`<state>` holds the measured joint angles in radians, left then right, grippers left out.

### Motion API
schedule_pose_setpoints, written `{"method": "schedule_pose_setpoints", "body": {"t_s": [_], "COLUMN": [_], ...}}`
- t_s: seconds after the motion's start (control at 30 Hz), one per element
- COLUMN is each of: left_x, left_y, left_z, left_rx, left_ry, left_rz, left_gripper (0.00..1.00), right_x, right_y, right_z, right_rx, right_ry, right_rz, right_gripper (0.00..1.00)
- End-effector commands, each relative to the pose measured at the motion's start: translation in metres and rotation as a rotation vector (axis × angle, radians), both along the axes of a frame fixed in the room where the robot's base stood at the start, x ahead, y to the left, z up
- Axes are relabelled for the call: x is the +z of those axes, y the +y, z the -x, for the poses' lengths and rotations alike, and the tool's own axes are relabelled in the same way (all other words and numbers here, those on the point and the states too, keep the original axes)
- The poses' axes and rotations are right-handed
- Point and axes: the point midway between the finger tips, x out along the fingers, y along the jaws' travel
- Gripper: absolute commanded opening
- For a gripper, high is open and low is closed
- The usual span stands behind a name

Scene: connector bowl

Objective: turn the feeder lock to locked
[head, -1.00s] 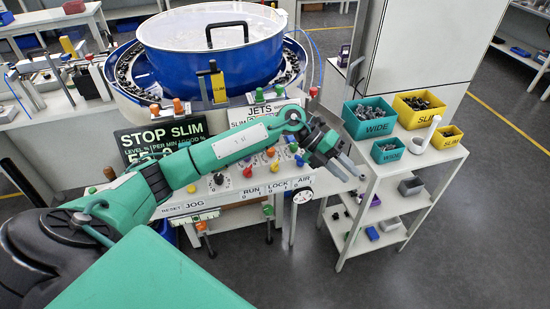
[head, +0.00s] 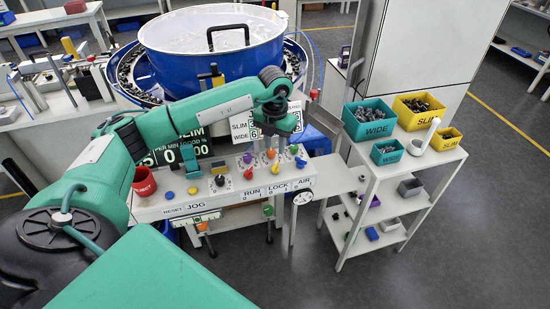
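The feeder's control panel (head: 235,196) carries a row of coloured knobs above the labels RUN, LOCK and AIR. The LOCK label (head: 277,188) sits between the other two. My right gripper is not in view.
The blue feeder bowl (head: 212,62) rises behind. A white shelf cart (head: 355,192) with teal and yellow bins is at the right. A sign and display are partly covered by my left arm.

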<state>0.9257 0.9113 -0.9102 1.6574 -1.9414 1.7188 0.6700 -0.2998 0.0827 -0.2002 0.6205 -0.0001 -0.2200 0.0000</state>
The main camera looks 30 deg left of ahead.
Motion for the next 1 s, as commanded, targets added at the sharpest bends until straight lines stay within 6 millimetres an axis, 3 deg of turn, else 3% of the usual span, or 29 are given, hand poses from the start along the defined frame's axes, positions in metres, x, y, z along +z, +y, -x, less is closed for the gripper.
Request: {"method": "schedule_pose_setpoints", "body": {"t_s": [0.2, 0.33, 0.5, 0.77, 0.93, 1.0], "left_x": [-0.043, -0.06, -0.071, -0.072, -0.072, -0.072], "left_y": [-0.001, -0.001, -0.001, -0.001, -0.001, -0.001], "left_z": [0.001, 0.0, 0.0, 0.0, 0.0, 0.0], "left_rx": [-0.001, 0.0, -0.001, -0.002, -0.001, -0.001], "left_ry": [0.003, 0.001, 0.0, 0.0, -0.001, -0.001], "left_rz": [0.001, 0.001, 0.002, 0.002, 0.002, 0.002], "left_gripper": [0.31, 0.31, 0.31, 0.31, 0.01, 0.0], "right_x": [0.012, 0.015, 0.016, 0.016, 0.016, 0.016], "right_y": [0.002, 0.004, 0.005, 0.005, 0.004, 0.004], "right_z": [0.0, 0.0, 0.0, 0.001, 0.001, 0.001], "right_rx": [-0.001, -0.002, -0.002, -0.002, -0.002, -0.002], "right_ry": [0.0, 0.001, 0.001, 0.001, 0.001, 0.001], "right_rz": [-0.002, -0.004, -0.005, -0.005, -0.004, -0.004], "right_gripper": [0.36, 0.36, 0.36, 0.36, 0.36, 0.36]}}
